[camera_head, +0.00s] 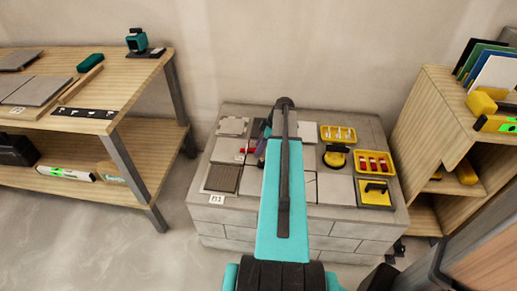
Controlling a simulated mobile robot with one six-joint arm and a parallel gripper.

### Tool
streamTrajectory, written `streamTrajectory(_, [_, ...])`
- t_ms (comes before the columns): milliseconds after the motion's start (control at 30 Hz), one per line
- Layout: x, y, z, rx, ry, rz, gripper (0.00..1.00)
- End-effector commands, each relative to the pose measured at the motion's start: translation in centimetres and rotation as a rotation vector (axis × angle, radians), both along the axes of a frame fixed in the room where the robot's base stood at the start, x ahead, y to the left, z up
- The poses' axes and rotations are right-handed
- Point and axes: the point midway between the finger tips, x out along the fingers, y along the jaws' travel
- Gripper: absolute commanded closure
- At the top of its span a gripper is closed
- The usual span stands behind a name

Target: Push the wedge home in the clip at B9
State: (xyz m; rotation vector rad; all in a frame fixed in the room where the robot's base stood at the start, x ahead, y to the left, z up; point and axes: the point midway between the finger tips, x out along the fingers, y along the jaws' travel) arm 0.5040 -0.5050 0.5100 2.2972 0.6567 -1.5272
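My arm reaches over the block-built platform (262,229) and covers its middle. My gripper (262,146) is at the arm's far end, low over the left-hand tiles; it is small and partly hidden, so I cannot tell whether its fingers are open or shut. A small red piece (248,150), perhaps the wedge, shows just left of the gripper, near the tile surface. I cannot tell whether it sits in a clip or touches the gripper. No B9 mark is readable.
On the platform's right are a tray of yellow pieces (338,133), a tray of red pieces (374,163), a round yellow-black tool (335,157) and a yellow box with a black handle (375,191). A wooden workbench (140,72) stands left, a shelf (427,115) right.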

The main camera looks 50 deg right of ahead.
Motion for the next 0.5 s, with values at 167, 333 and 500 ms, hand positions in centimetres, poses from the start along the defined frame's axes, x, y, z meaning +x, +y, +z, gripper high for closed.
streamTrajectory(167, [-0.1, 0.0, -0.1, 0.000, 0.001, -0.001, 0.62])
streamTrajectory(333, [-0.2, -0.1, 0.2, -0.001, 0.002, -0.001, 0.62])
streamTrajectory(500, [-0.6, -0.4, 1.4, -0.002, 0.001, 0.000, 0.62])
